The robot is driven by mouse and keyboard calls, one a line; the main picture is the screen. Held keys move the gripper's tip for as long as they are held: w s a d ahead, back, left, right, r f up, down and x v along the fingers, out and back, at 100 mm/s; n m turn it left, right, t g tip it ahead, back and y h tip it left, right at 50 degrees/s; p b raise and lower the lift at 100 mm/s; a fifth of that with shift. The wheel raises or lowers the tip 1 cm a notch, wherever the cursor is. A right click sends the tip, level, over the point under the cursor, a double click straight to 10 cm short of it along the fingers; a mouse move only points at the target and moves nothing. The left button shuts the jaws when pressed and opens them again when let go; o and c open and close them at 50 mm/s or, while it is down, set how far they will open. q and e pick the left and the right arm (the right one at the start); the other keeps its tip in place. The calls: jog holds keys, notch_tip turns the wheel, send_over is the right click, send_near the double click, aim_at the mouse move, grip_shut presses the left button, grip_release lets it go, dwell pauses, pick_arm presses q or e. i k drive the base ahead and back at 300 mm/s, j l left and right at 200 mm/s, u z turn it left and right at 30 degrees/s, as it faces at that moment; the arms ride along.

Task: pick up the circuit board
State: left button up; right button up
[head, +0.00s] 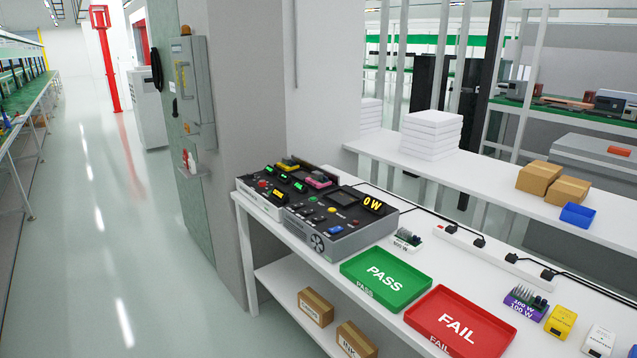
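A small green circuit board (408,236) sits in a light holder with an unclear label, on the white bench just behind the green PASS tray (386,279). A second green circuit board with dark fins (526,296) sits on a purple block marked 100 W (522,310), to the right of the red FAIL tray (461,322). Both trays look empty. A dark grey test device (339,221) with a yellow "0 W" display stands left of the trays. Neither of my grippers is in view.
Yellow (560,321) and white (599,341) blocks stand at the bench's right. A power strip with black plugs (478,247) runs behind. Cardboard boxes (540,177) and a blue bin (577,215) sit on the raised shelf. A wall stands left of the bench; the left aisle floor is clear.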

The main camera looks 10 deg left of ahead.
aim_at(317, 179)
jog(key=i+j+z, duration=0.1)
jog(key=z, duration=0.3)
jog(key=i+j+z, duration=0.1)
jog(key=j+z, duration=0.15)
jog(key=z, duration=0.15)
jog(key=j+z, duration=0.15)
jog(key=z, duration=0.25)
jog(key=i+j, duration=0.05)
